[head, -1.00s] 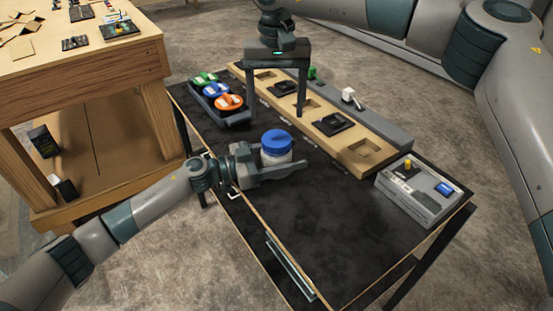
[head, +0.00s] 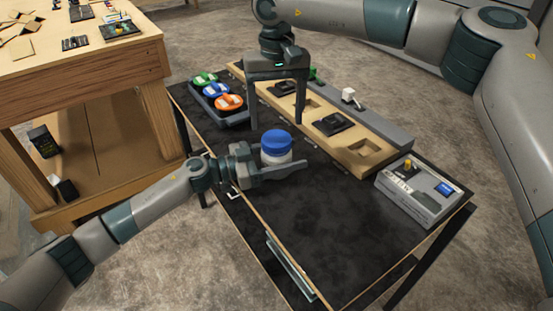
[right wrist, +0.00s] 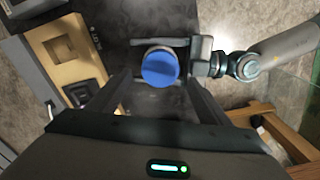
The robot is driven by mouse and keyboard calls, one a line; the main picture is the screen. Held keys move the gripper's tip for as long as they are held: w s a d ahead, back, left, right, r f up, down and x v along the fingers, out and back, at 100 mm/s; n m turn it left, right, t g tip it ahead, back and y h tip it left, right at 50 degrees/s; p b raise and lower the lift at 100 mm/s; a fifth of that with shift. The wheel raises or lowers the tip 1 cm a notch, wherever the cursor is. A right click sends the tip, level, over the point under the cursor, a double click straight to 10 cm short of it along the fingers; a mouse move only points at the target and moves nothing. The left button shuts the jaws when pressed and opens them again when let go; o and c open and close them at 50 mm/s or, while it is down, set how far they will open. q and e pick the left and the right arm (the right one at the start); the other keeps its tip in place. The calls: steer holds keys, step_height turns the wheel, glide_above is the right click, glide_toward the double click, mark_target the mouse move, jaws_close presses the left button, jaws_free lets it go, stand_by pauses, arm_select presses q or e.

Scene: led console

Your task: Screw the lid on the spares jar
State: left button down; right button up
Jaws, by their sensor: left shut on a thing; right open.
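The spares jar (head: 276,158) is white and stands upright on the dark table. Its blue lid (head: 276,142) sits on top; whether it is threaded on cannot be told. My left gripper (head: 285,168) is shut on the jar body from the left side. My right gripper (head: 276,124) is open and empty, pointing down above and slightly behind the lid in the head view. In the right wrist view the lid (right wrist: 160,67) shows as a blue disc beyond my open fingers, apart from them. The left gripper's fingers flank the jar there.
A tray (head: 240,119) with green, blue and orange round items stands at the back left. A wooden board (head: 372,155) with recesses and dark parts runs along the far side. A grey box (head: 415,200) with a yellow knob is at the right. The table front is clear.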

mark_target(277, 138)
steer(key=shift+f, duration=2.85)
steer(key=c, duration=1.1)
